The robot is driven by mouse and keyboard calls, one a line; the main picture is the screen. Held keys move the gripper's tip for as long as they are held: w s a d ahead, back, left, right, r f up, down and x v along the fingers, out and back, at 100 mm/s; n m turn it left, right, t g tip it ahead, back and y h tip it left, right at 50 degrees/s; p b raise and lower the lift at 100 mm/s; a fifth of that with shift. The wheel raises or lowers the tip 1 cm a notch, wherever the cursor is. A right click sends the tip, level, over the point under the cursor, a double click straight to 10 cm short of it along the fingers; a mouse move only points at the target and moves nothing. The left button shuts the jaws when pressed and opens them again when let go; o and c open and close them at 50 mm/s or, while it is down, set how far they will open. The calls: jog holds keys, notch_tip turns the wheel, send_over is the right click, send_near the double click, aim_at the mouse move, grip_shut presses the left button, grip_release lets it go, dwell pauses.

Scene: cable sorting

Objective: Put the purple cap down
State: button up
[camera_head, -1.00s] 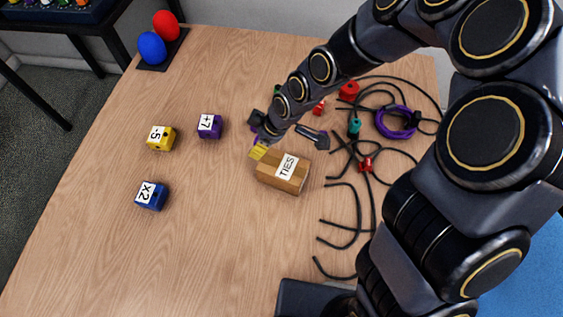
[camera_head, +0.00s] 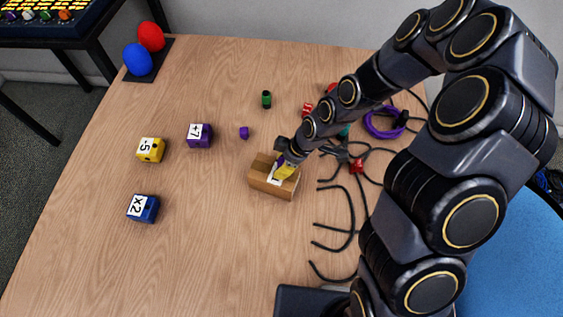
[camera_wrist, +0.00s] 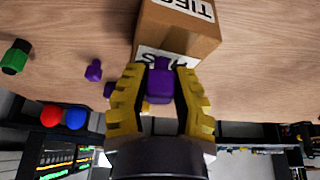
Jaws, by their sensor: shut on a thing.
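My gripper (camera_head: 286,171) is over the cardboard TIES box (camera_head: 262,180), and its yellow fingers cover part of the label. In the wrist view the fingers are shut on a purple cap (camera_wrist: 160,82), with the box (camera_wrist: 178,28) just beyond it. Whether the held cap touches the box, I cannot tell. Another small purple piece (camera_head: 244,132) lies on the table left of the box; it also shows in the wrist view (camera_wrist: 93,70).
A purple +7 block (camera_head: 199,135), yellow -5 block (camera_head: 150,150) and blue x2 block (camera_head: 142,208) stand at left. A green piece (camera_head: 266,99) lies behind the box. Black cables (camera_head: 350,215) and a purple coil (camera_head: 384,124) lie at right. The front left table is clear.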

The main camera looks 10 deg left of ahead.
jog(key=shift+f, duration=0.25)
jog(key=o, duration=0.7)
jog(key=v, duration=1.1)
jog(key=s+d+r+m+h, duration=0.1)
jog(key=s+d+r+m, duration=0.2)
jog(key=s+m, duration=0.3)
jog(key=s+d+r+m+g+h, duration=0.1)
jog(key=s+d+r+m+h, duration=0.1)
jog(key=s+d+r+m, duration=0.2)
jog(key=s+d+r+m+g+h, duration=0.1)
jog(key=s+d+r+m, duration=0.2)
jog(key=s+r+m, duration=0.3)
jog(key=shift+s+d+r+m, duration=0.1)
jog(key=shift+s+m, duration=0.35)
jog(key=shift+s, duration=0.35)
jog(key=shift+s+d+r+m, duration=0.15)
jog(key=shift+s+m, duration=0.3)
jog(key=shift+s, duration=0.35)
jog(key=shift+o, duration=1.3)
